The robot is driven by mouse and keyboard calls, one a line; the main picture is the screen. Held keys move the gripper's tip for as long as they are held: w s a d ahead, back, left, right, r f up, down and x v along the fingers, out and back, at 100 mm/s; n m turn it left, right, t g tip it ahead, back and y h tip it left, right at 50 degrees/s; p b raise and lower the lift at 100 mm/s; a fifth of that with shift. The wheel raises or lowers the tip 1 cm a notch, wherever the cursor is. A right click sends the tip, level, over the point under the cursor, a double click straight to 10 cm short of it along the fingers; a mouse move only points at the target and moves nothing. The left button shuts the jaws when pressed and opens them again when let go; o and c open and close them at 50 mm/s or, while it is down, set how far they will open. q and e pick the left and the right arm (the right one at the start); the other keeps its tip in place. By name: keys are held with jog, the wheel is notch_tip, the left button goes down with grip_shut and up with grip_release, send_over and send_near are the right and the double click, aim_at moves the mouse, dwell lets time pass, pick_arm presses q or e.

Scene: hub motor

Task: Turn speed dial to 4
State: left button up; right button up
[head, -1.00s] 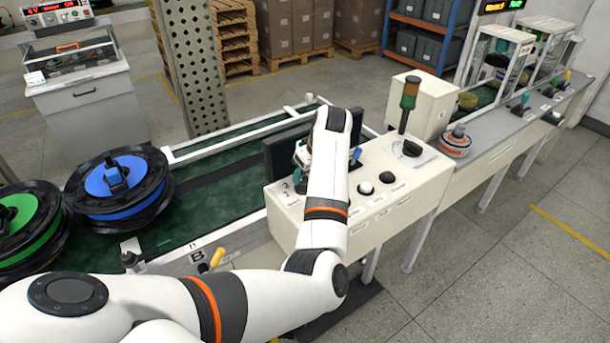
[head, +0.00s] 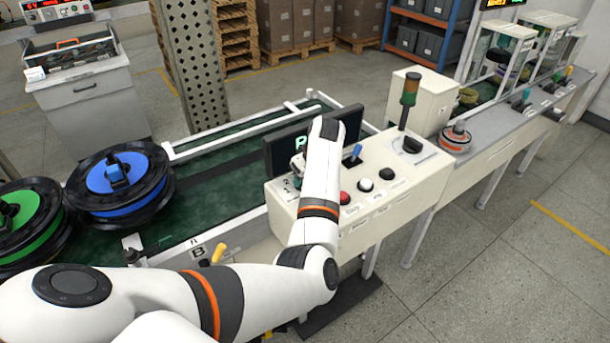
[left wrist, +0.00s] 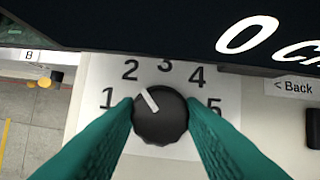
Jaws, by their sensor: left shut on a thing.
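The speed dial (left wrist: 160,122) is a round black knob with a white pointer line, on a white plate (left wrist: 226,92) numbered 1 to 5. Its pointer aims up and left, at about the 2. My left gripper (left wrist: 160,105) is shut on the dial, with one teal finger on each side of it. In the head view my left arm reaches over the cream control box (head: 400,205), and its wrist hides the dial and most of the gripper. My right gripper is in no view.
Beside my wrist on the box are a blue-handled lever (head: 353,156), a red button (head: 344,198), a white button (head: 365,185) and a black one (head: 387,173). A dark screen (head: 284,150) stands close behind. Reels with blue (head: 122,172) and green (head: 17,218) hubs lie left.

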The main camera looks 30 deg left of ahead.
pick_arm(q)
jog(key=shift+r+m+p, duration=0.25)
jog(key=shift+m+p, duration=0.35)
jog(key=shift+p, duration=0.35)
jog(key=m+t+p, duration=0.1)
jog(key=m+p, duration=0.1)
jog(key=p, duration=0.1)
jog(key=m+t+h+p, duration=0.1)
jog(key=m+p, duration=0.1)
jog(key=p, duration=0.1)
jog(key=shift+s+a+r+m, duration=0.1)
jog(key=shift+s+a+m, duration=0.05)
jog(key=shift+m, duration=0.15)
jog(key=m+p, duration=0.2)
jog(key=p, duration=0.1)
jog(key=shift+a+m+t+h, duration=0.1)
jog(key=shift+m+t+h, duration=0.2)
jog(key=shift+t+h, duration=0.1)
jog(key=shift+f+m+p, duration=0.2)
jog(key=shift+m+p, duration=0.15)
jog(key=shift+m, duration=0.15)
jog(key=o, duration=1)
jog(key=shift+f, duration=0.1)
